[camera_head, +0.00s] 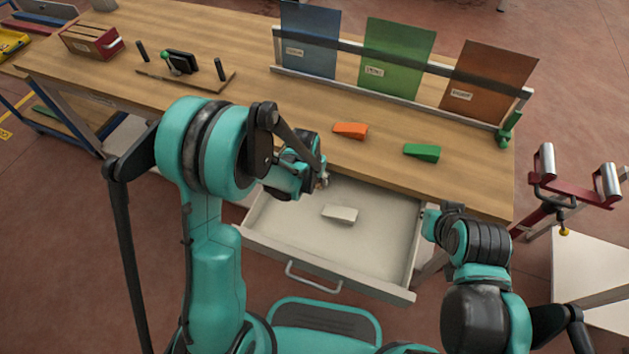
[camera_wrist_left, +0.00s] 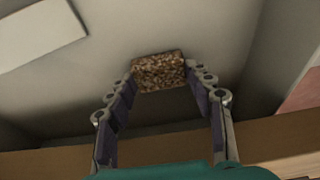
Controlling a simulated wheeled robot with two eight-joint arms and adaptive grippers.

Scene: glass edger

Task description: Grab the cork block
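The cork block (camera_wrist_left: 158,72) is a small speckled brown block on the pale drawer floor in the left wrist view. In the head view I cannot make it out; my left gripper and arm cover that part of the drawer. My left gripper (camera_head: 322,182) reaches down into the drawer's far left part. In the left wrist view its fingers (camera_wrist_left: 160,80) are open, with the tips to either side of the cork block; I cannot tell whether they touch it. The open drawer (camera_head: 290,235) is under the bench. My right arm's end is near the drawer's right side, its fingers not discernible.
A white block (camera_head: 340,214) lies in the drawer, also in the left wrist view (camera_wrist_left: 38,35). On the bench (camera_head: 250,95) above are an orange wedge (camera_head: 350,130), a green wedge (camera_head: 422,152) and a rack of coloured panels (camera_head: 395,60). The drawer walls are close to my left gripper.

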